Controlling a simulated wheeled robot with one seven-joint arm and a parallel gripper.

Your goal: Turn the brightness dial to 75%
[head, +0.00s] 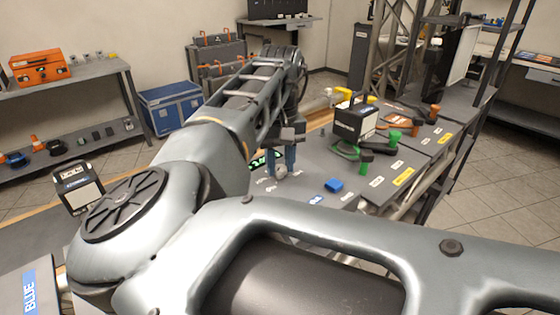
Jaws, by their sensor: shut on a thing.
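My gripper (281,163) is in the middle of the head view, its blue-grey fingers pointing down at a dark grey panel (310,180). It is shut on a small pale grey knob, the brightness dial (281,173), which the fingers partly cover. A display with green digits (257,162) lies just behind the fingers. The fingers and arm hide part of it, so I cannot read the number. The dial's pointer and scale marks are too small to tell.
A blue block (333,186) lies on the panel to the right. Beyond it are a black-framed lamp box (355,122), green clamps (393,138) and yellow labels (403,177). Another lamp box (78,187) stands at left. My arm covers much of the foreground.

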